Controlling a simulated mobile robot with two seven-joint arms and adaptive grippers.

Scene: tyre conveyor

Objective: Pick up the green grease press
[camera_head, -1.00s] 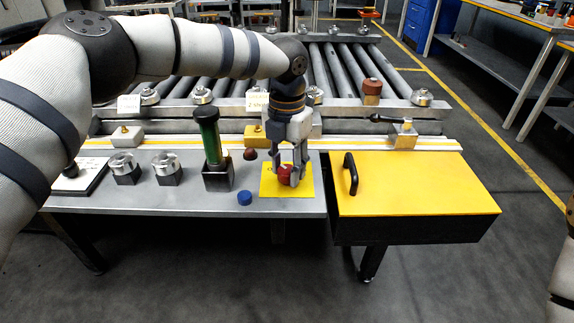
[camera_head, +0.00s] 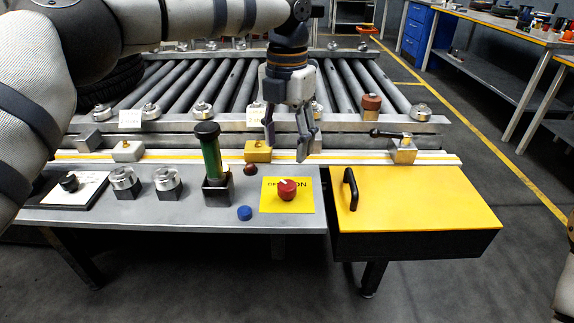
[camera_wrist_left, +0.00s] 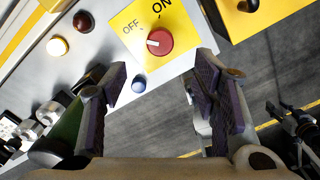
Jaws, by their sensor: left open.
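The green grease press (camera_head: 211,157) stands upright in a dark square holder on the metal bench, left of the yellow switch plate. It has a black cap. My left gripper (camera_head: 286,138) is open and empty, raised above the bench behind the red knob, to the right of the press and apart from it. In the left wrist view the fingers (camera_wrist_left: 165,100) are spread wide with nothing between them. The press (camera_wrist_left: 68,132) shows there at the lower left, partly hidden behind a finger.
A red knob (camera_head: 287,189) sits on the yellow ON/OFF plate (camera_head: 306,203). A blue button (camera_head: 244,213) and a dark red button (camera_head: 250,169) are close to the press. A yellow-topped box (camera_head: 420,197) with a black handle stands at right. The roller conveyor (camera_head: 190,82) lies behind.

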